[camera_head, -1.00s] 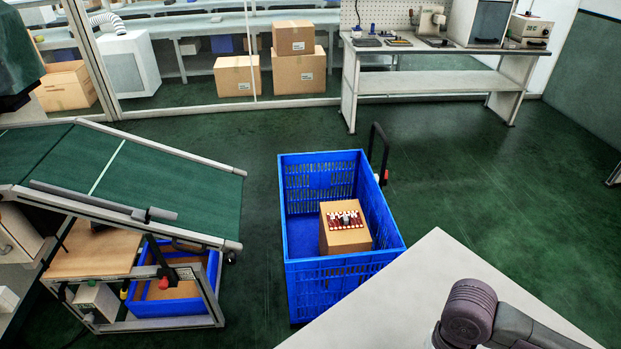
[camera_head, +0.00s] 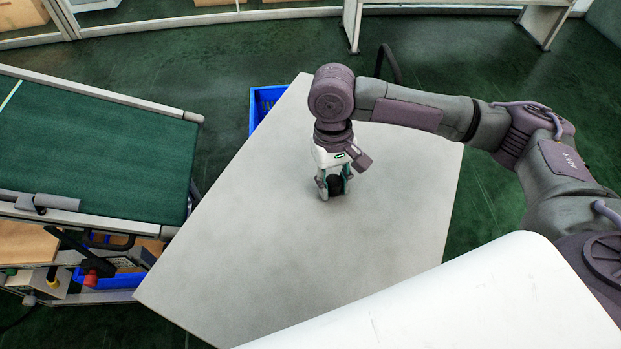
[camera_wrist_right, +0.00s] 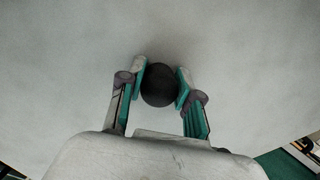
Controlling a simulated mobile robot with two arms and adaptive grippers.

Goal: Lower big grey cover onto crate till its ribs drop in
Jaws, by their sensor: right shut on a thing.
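The big grey cover (camera_head: 240,240) is a large flat panel, seen from above in the head view, turned at an angle to the crate. My right gripper (camera_head: 335,188) is shut on the dark round knob near the middle of the cover. The right wrist view shows the knob (camera_wrist_right: 159,86) between the two fingertips, with the cover (camera_wrist_right: 60,60) filling most of the picture. The blue crate (camera_head: 262,100) shows only at one far corner past the cover's edge; the rest is hidden under it. The cover's ribs are hidden, and its height above the crate cannot be told. My left gripper is not in view.
A green conveyor (camera_head: 90,140) with a metal frame stands at the left, close to the cover's left edge. Another blue bin (camera_head: 105,280) sits below it. A dark handle (camera_head: 388,62) rises behind the crate. Green floor (camera_head: 500,225) is clear at the right.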

